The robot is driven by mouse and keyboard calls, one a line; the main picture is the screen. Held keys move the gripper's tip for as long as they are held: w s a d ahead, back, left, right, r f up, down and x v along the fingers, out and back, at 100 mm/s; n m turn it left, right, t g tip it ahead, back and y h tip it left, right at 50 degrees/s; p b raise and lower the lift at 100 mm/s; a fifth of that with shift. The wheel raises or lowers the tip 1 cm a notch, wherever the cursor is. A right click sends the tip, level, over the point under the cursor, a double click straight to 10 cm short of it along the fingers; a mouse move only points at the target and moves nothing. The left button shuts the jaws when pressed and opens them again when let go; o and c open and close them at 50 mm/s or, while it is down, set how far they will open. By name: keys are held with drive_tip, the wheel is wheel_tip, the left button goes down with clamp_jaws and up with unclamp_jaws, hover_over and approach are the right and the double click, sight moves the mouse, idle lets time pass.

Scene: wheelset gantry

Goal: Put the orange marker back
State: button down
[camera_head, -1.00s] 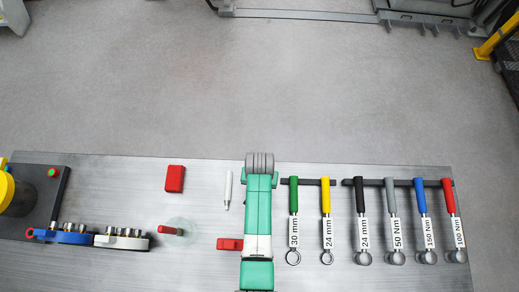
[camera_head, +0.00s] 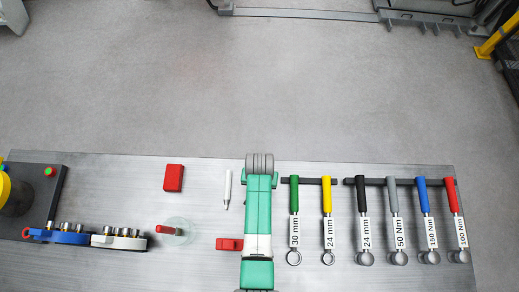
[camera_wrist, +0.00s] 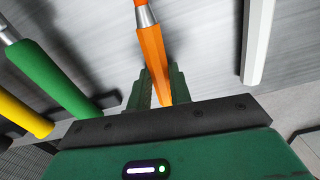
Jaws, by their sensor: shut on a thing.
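The orange marker (camera_wrist: 154,52) shows in the wrist view, with a grey tip section at the top edge of the picture. My gripper (camera_wrist: 155,88) is shut on the marker, with its green fingers on either side of it. The marker is held over the grey metal bench; I cannot tell whether it touches the surface. In the head view my own arm hides the orange marker and my gripper.
A white marker (camera_head: 227,189) lies left of my arm; it also shows in the wrist view (camera_wrist: 257,42). A red block (camera_head: 229,244) is close to my arm. Green-handled (camera_head: 294,197) and yellow-handled (camera_head: 326,197) wrenches lie to the right.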

drive_tip(key=c, duration=1.2)
unclamp_jaws()
wheel_tip(320, 180, up, 8)
drive_tip(key=shift+f+p, duration=0.1)
drive_tip(key=shift+p, duration=0.25)
